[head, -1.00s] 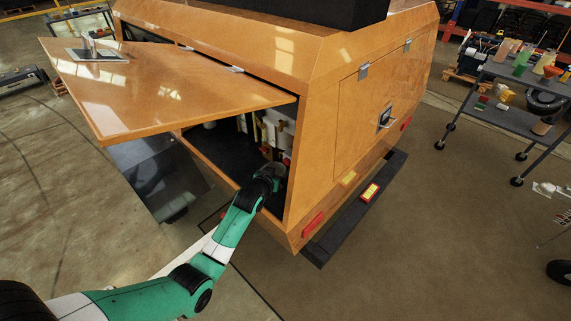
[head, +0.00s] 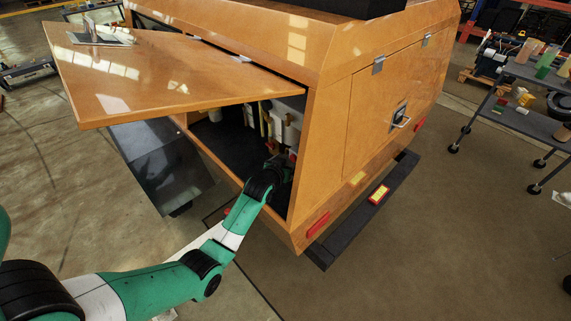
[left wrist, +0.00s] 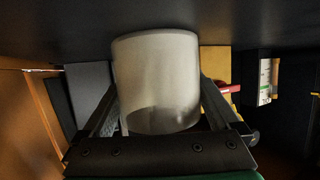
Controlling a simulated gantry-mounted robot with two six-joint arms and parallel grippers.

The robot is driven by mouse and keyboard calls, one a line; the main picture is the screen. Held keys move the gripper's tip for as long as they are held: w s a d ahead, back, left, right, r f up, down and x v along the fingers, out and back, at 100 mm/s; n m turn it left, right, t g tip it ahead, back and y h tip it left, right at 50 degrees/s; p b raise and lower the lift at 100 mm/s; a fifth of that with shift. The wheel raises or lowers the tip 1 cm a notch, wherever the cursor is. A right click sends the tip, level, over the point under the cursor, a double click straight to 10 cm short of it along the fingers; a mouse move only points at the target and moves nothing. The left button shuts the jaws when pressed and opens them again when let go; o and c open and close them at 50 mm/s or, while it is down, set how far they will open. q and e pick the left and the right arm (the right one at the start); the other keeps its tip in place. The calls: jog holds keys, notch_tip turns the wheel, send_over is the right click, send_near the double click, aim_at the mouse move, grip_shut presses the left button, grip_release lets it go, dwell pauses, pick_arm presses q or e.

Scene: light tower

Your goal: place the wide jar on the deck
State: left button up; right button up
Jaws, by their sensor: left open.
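A pale, translucent wide jar (left wrist: 157,80) stands large in the middle of the left wrist view, between the fingers of my left gripper (left wrist: 158,95). The fingers are open on either side of it; contact cannot be made out. In the head view my left gripper (head: 278,165) reaches into the open side of an orange camper body, and its tips are hard to see. A dark flat surface (head: 222,143) forms the compartment floor; I cannot tell whether it is the deck. A dark surface (left wrist: 65,22) also spans the top of the left wrist view. My right gripper is out of view.
The raised orange hatch panel (head: 170,78) hangs over the opening. Pale and yellow items (head: 290,132) stand inside, beyond the gripper. A grey cart (head: 535,122) with several coloured objects stands at the right. The brown floor (head: 440,240) between is open.

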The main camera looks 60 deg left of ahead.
pick_arm(q)
jog(key=p+v, duration=0.5)
jog(key=v, duration=0.5)
jog(key=shift+s+d+r, duration=0.15)
jog(key=shift+d+r, duration=0.05)
jog(key=shift+r, duration=0.1)
jog(key=shift+s+d, duration=0.35)
jog(key=shift+s, duration=0.05)
jog(key=shift+r, duration=0.1)
